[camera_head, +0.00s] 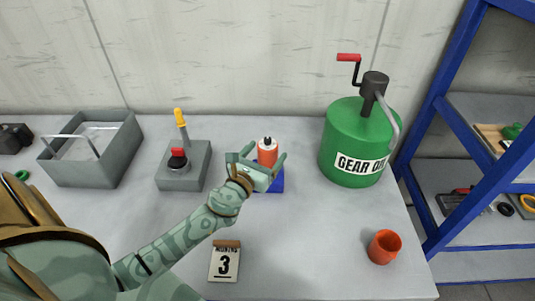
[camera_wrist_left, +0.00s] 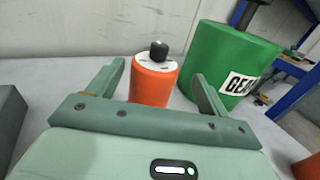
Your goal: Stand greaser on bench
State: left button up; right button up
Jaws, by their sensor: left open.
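An orange cylinder with a white top and a black knob, which I take to be the greaser (camera_head: 268,152), is upright at the middle of the bench (camera_head: 305,235). A blue block or base (camera_head: 276,181) shows at its foot, partly hidden by my gripper. My left gripper (camera_head: 259,158) is open, with its fingers to either side of the orange cylinder. In the left wrist view the cylinder (camera_wrist_left: 153,82) stands between and beyond the open fingers (camera_wrist_left: 159,70); contact cannot be told. My right gripper is in neither view.
A green gear oil can (camera_head: 352,150) stands to the right, with an orange cup (camera_head: 384,246) nearer the front. A blue shelf rack (camera_head: 440,120) stands right.

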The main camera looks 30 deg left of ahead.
aim_at(273, 140)
pick_arm(q)
jog(key=w, duration=0.2)
jog(key=w+a, duration=0.1)
jog(key=w, duration=0.2)
jog(key=shift+f, duration=0.1)
jog(key=shift+s, duration=0.1)
jog(key=c, duration=1.2)
jog(key=shift+c, duration=0.6)
jog(key=shift+r, duration=0.2)
